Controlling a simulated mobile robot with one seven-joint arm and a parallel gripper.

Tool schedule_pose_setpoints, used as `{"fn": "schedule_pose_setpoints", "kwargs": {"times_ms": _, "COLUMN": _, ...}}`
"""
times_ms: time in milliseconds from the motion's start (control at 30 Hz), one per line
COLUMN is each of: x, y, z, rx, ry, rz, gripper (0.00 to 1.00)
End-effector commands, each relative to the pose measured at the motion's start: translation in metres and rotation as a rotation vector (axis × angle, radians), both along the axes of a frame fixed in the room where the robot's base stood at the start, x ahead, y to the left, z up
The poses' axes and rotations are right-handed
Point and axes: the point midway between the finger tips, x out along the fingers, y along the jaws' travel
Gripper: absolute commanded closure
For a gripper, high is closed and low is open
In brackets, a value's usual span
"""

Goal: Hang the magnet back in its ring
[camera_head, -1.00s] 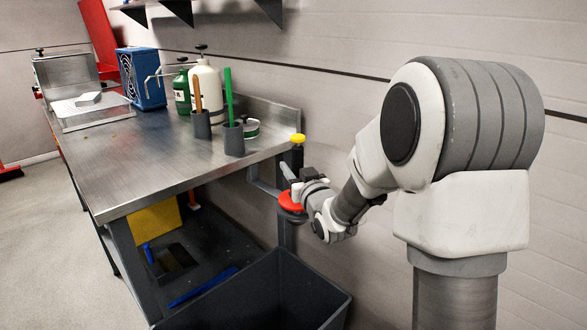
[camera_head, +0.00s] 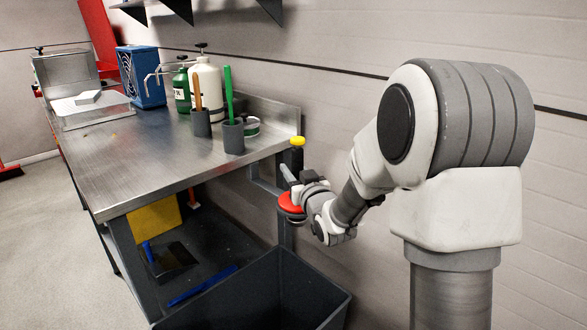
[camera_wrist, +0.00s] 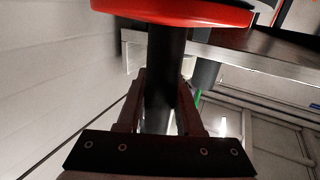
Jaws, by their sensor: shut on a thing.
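The magnet shows in the head view as a red disc (camera_head: 289,207) below a dark upright shaft (camera_head: 296,158) with a yellow knob on top. It is beside the near right corner of the workbench. My gripper (camera_head: 291,181) is shut on the shaft, between knob and disc. In the wrist view the dark shaft (camera_wrist: 166,70) stands between the fingers of my gripper (camera_wrist: 163,105), and the red disc (camera_wrist: 175,12) crosses the top edge. A grey bracket (camera_head: 264,184) sits under the bench corner, close to the magnet. I cannot make out the ring.
The steel workbench (camera_head: 130,165) carries two cups with handles, bottles and a blue box (camera_head: 143,77) towards the back. A dark open bin (camera_head: 268,296) stands on the floor below my gripper. The wall is close on the right.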

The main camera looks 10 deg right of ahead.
Motion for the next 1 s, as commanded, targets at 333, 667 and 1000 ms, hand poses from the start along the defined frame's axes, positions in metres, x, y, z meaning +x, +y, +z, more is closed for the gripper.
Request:
{"fn": "schedule_pose_setpoints", "kwargs": {"times_ms": 333, "x": 0.000, "y": 0.000, "z": 0.001, "rx": -0.001, "ry": -0.003, "rz": 0.000, "gripper": 0.45}}
{"fn": "schedule_pose_setpoints", "kwargs": {"times_ms": 667, "x": 0.000, "y": 0.000, "z": -0.001, "rx": 0.000, "ry": 0.002, "rz": 0.000, "gripper": 0.30}}
{"fn": "schedule_pose_setpoints", "kwargs": {"times_ms": 1000, "x": -0.031, "y": -0.005, "z": 0.001, "rx": -0.001, "ry": 0.001, "rz": -0.001, "gripper": 0.30}}
